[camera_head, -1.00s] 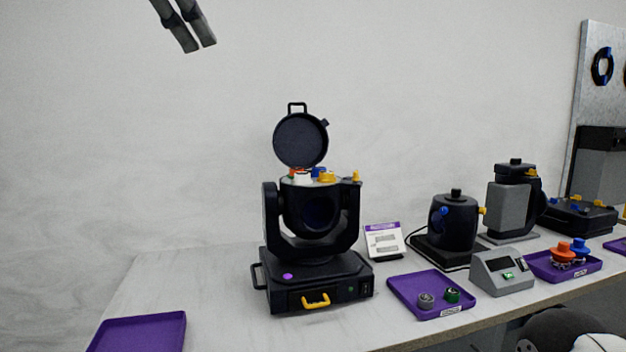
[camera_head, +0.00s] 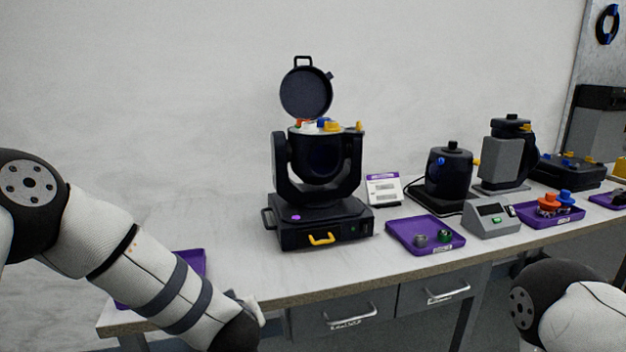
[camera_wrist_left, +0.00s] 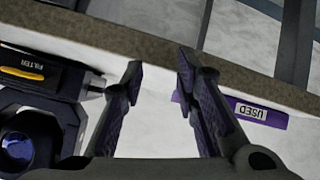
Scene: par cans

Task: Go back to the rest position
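My left arm crosses the lower left of the head view, bent downward, and its gripper is outside that view. The left wrist view shows my left gripper (camera_wrist_left: 160,68) with its two fingers apart and nothing between them, above the table's front edge. My right arm shows only as a white and dark link at the lower right of the head view. The right gripper is hidden. The black moving-head lamp (camera_head: 318,180) stands upright on the table (camera_head: 230,265) with its round lid raised. It also shows partly in the left wrist view (camera_wrist_left: 38,130).
A purple tray (camera_head: 190,262) is partly behind my left arm. Another purple tray (camera_head: 400,232) holds two small knobs, with a grey meter (camera_head: 490,219) beside it. A black pot-like device (camera_head: 450,175) stands behind. The wrist view shows a "USED" label (camera_wrist_left: 252,112).

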